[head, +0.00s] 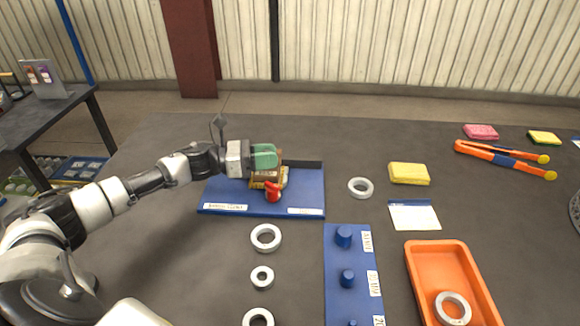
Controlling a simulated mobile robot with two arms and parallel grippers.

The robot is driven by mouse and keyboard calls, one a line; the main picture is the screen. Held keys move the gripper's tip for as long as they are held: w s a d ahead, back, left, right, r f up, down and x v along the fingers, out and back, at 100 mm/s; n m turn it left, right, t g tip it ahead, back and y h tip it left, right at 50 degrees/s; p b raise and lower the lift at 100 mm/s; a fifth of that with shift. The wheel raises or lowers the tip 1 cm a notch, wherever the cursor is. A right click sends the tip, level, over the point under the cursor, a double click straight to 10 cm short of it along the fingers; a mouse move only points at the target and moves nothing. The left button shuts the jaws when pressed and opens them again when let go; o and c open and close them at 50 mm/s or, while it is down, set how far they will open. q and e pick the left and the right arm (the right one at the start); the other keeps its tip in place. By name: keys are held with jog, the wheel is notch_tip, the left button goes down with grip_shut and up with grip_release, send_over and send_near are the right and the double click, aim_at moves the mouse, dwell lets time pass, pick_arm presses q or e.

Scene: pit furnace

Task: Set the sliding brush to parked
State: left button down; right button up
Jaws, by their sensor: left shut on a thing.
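The sliding brush (268,181) is a small brown and yellow block on a blue board (308,190), near the board's middle. A dark rail (304,165) runs along the board's back edge. A red part (272,193) sticks up at the front of the brush. My left gripper (276,160) reaches in from the left and is shut on the brush, hiding its upper part. White labels lie at the board's front left (225,207) and front right (305,211); their text is too small to read surely. My right gripper is out of view.
Several grey rings (265,237) lie in front of the board. A blue peg plate (337,275) and an orange tray (420,262) holding a ring (452,308) are at the front right. A yellow sponge (408,173), a white card (414,215) and orange tongs (500,157) lie to the right.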

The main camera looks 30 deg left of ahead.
pick_arm(q)
jog(key=b+v, duration=0.1)
jog(key=v, duration=0.1)
jog(key=b+v, duration=0.1)
jog(key=v, duration=0.1)
jog(key=w+b+v, duration=0.1)
jog(key=v, duration=0.1)
jog(key=shift+a+f, duration=0.2)
jog(key=shift+a, duration=0.15)
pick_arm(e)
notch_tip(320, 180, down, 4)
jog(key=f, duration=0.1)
pick_arm(q)
jog(key=shift+b+v, duration=0.75)
jog(key=shift+v, duration=0.1)
jog(key=shift+a+r, duration=0.2)
jog(key=shift+a, duration=0.1)
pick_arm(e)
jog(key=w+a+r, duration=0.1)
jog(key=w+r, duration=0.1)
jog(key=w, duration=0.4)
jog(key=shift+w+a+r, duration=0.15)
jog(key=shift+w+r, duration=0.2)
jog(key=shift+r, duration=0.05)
pick_arm(q)
jog(key=c, duration=1)
grip_release()
